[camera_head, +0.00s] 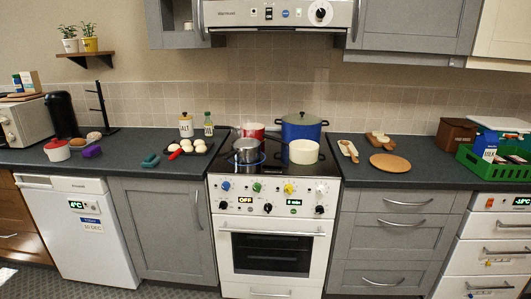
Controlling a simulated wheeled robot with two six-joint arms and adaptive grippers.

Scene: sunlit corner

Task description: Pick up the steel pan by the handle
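The steel pan (247,151) is a small grey pan standing upright on the front left of the black cooktop (270,172). A thin dark bar beside its rim seems to run toward the back left; I cannot clearly tell whether it is the pan's handle. A red pot (253,130) is close behind the pan and partly hidden by it. Neither of my grippers shows in the head view, so nothing is seen touching the pan.
A blue pot (302,128) stands at the back right of the cooktop and a cream pot (303,152) at its front right. A wooden board (390,163) is on the right counter. The range hood (280,13) hangs above.

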